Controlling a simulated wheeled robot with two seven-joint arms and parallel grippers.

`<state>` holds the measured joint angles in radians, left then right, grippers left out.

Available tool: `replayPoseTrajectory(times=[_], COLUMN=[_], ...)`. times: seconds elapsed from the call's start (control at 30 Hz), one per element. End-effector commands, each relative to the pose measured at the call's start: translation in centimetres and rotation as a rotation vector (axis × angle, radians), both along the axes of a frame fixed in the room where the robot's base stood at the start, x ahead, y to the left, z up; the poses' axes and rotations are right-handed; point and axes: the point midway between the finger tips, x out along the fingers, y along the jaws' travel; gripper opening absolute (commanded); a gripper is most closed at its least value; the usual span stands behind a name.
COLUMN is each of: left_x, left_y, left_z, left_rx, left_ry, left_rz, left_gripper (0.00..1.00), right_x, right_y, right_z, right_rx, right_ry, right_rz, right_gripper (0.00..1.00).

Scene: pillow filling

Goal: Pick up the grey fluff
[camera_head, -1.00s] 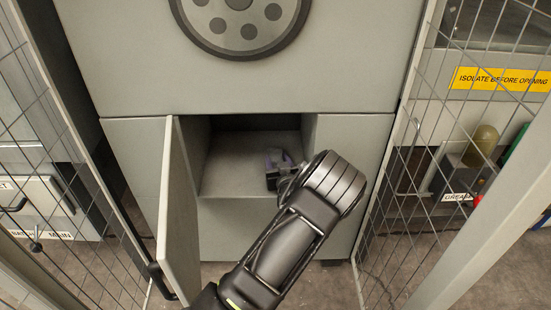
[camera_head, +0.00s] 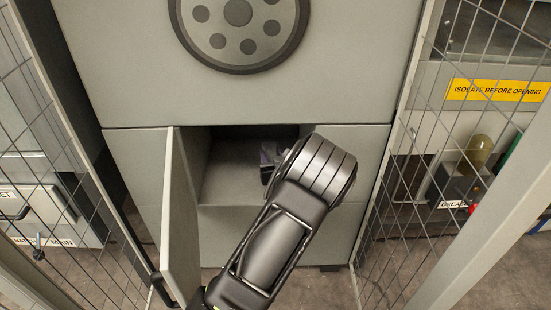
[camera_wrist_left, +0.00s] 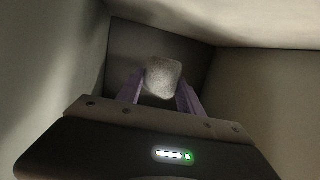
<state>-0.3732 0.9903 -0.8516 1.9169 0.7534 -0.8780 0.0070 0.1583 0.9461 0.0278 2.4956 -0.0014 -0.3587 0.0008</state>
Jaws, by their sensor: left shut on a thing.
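The grey fluff (camera_wrist_left: 163,77) is a pale, rounded lump in the left wrist view. It sits between the two purple fingers of my left gripper (camera_wrist_left: 160,92), which is shut on it inside the dark compartment. In the head view my left gripper (camera_head: 270,158) reaches into the open compartment (camera_head: 228,180) in the grey cabinet. My wrist and forearm cover most of the gripper there, and the fluff is hidden in that view. My right gripper is not in view.
The compartment's grey door (camera_head: 178,215) stands open to the left of my arm. Compartment walls are close around the gripper. A round perforated disc (camera_head: 238,40) is above. Wire mesh panels (camera_head: 425,150) flank both sides, with a yellow warning sign (camera_head: 498,90) at right.

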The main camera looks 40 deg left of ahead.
Motion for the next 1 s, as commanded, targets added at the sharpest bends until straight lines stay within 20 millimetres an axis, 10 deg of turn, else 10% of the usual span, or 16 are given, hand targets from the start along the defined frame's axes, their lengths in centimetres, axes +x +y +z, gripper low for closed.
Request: replayPoseTrajectory(times=[0.5, 1.0], left_x=[-14.3, -18.2], left_y=[2.0, 2.5], left_z=[-0.2, -0.2], left_rx=[-0.001, 0.000], left_ry=[0.005, 0.000], left_rz=[0.005, 0.000], left_gripper=[0.05, 0.05], right_x=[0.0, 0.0], right_y=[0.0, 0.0], right_z=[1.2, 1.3], right_rx=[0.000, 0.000], right_ry=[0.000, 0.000], right_rz=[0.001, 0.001], right_gripper=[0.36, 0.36])
